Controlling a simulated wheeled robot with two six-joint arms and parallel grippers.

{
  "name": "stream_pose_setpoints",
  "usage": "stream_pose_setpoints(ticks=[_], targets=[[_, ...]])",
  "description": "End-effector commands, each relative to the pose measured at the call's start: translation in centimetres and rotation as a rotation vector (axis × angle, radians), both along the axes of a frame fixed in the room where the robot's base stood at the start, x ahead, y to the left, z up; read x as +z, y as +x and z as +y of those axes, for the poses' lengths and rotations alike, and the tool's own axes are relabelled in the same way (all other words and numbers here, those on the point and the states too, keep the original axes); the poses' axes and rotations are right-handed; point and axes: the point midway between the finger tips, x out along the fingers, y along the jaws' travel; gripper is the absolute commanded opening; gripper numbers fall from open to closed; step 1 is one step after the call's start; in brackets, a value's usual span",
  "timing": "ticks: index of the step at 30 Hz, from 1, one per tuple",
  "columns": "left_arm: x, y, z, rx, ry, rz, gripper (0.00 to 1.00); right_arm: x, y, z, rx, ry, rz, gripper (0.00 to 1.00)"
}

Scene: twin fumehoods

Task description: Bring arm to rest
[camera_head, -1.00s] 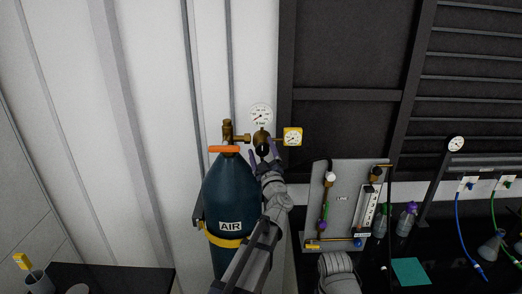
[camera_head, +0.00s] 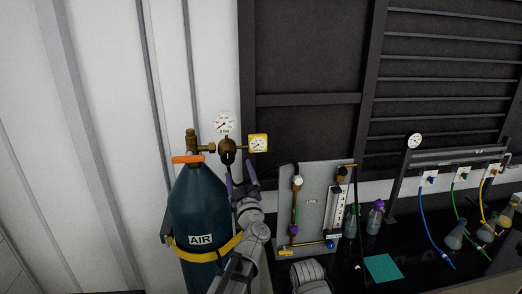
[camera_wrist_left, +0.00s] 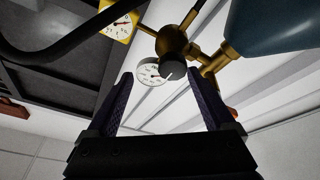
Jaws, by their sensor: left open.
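My left gripper (camera_head: 240,180) is open, its two purple-grey fingers pointing up just below the brass regulator (camera_head: 228,148) of the blue AIR cylinder (camera_head: 201,208). In the left wrist view the open fingers (camera_wrist_left: 160,95) frame the regulator's black knob (camera_wrist_left: 173,70) and a white round gauge (camera_wrist_left: 150,75), with nothing held between them. The regulator body also shows there (camera_wrist_left: 172,42). My left arm rises from the bottom of the head view, in front of the cylinder's right side. A grey arm link of mine shows at the bottom; the right gripper is not in view.
An orange handle (camera_head: 187,159) and a yellow gauge (camera_head: 258,143) sit by the regulator. Right of my arm stands a grey panel (camera_head: 312,179) with tubing and a flowmeter (camera_head: 337,212). Bottles (camera_head: 375,216), flasks (camera_head: 455,235) and a teal mat (camera_head: 383,268) are on the dark bench.

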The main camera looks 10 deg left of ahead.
Motion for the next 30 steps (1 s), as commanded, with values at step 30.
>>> stream_pose_setpoints(ticks=[30], targets=[[-27.8, -20.4, -2.8, -0.742, 0.276, 1.665, 0.87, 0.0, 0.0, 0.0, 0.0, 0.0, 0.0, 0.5]])
